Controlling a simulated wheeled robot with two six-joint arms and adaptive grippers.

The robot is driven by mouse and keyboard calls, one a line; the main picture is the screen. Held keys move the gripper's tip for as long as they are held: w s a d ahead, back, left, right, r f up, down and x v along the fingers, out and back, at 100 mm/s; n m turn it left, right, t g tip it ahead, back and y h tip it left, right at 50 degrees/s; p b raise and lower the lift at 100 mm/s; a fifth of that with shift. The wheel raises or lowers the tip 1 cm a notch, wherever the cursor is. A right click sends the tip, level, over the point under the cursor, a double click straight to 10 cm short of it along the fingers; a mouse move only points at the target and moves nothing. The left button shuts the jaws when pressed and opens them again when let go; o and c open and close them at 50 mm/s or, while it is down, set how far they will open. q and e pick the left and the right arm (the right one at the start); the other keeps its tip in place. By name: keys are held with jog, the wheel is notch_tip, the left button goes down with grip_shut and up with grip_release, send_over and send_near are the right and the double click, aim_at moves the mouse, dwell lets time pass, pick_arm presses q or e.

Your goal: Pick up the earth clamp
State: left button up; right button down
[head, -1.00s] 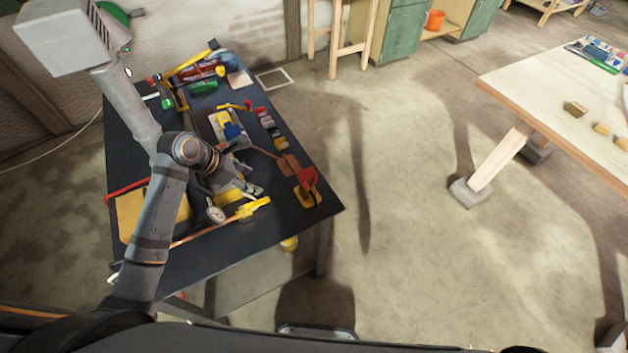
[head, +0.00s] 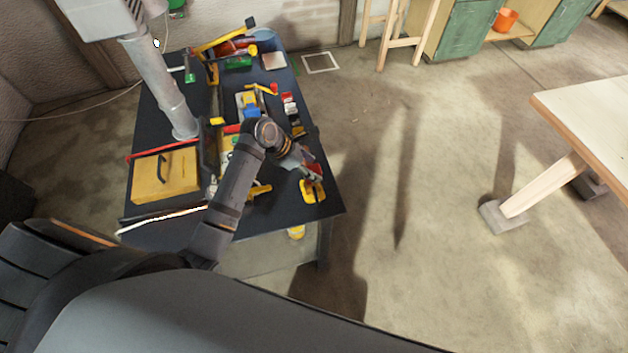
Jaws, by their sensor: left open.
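My left arm reaches over the dark table. Its open left gripper (head: 303,163) is low over the table's right part. Beside its fingertips is a small red item (head: 315,170), partly covered by the gripper. Just below it lies a yellow item (head: 313,191) with a dark middle. I cannot tell for certain which item is the earth clamp; it may be one of these or be hidden behind the gripper. No item shows held in the fingers. My right gripper is not in view.
The dark table (head: 283,213) is crowded with tools. A yellow box with a handle (head: 150,185) sits at its left front. A grey post (head: 165,85) rises at the left. A wooden table (head: 590,110) stands far right, with open floor between.

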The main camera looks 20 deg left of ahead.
aim_at(315, 188)
pick_arm(q)
jog(key=x, duration=0.2)
jog(key=p+x, duration=0.1)
jog(key=shift+s+d+f, duration=0.2)
jog(key=shift+s+f, duration=0.1)
jog(key=shift+f, duration=0.15)
jog(key=shift+w+d+f, duration=0.15)
jog(key=shift+d+f, duration=0.05)
jog(key=shift+f, duration=0.05)
jog(key=shift+w+d+f, duration=0.1)
jog(key=shift+f, duration=0.05)
jog(key=c, duration=0.6)
grip_shut()
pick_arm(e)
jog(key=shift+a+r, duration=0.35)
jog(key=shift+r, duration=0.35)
